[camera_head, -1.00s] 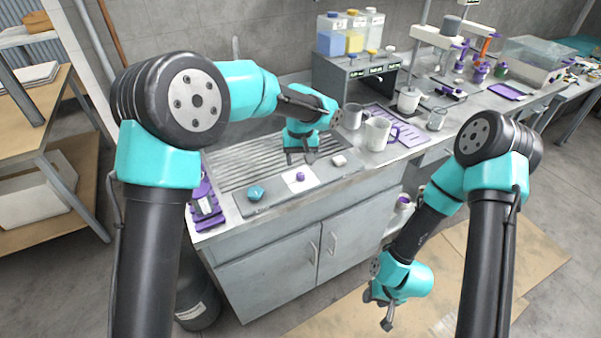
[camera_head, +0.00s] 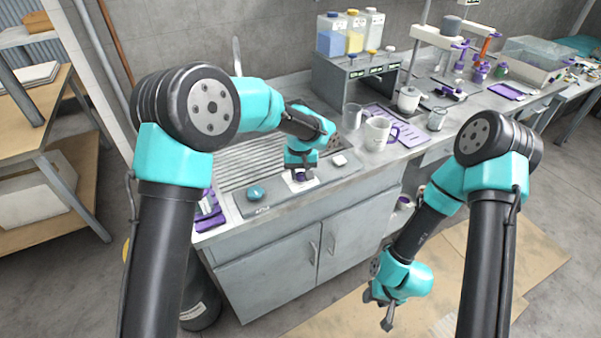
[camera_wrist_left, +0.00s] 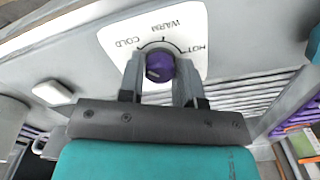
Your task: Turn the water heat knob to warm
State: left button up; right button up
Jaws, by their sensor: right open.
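The purple water heat knob (camera_wrist_left: 160,67) sits on a white plate (camera_wrist_left: 193,27) marked COLD, WARM and HOT in the left wrist view. A light mark shows on the knob's lower left. My left gripper (camera_wrist_left: 159,62) is down at the knob, one finger on each side. I cannot tell whether both fingers press on it. In the head view my left gripper (camera_head: 303,178) hides most of the knob and part of the plate. My right gripper (camera_head: 380,308) is open and empty, low in front of the counter.
A teal knob (camera_head: 256,194) lies left of the plate on the grey panel. A small white block (camera_head: 339,160) is to its right. A ribbed draining surface (camera_head: 245,160) is behind the panel.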

pick_arm(q)
jog(key=c, duration=0.5)
jog(key=shift+o, duration=0.2)
jog(key=shift+m, duration=0.3)
jog(key=m, duration=1.1)
dwell(0.4)
jog(key=o, duration=0.9)
jog(key=shift+o, duration=0.2)
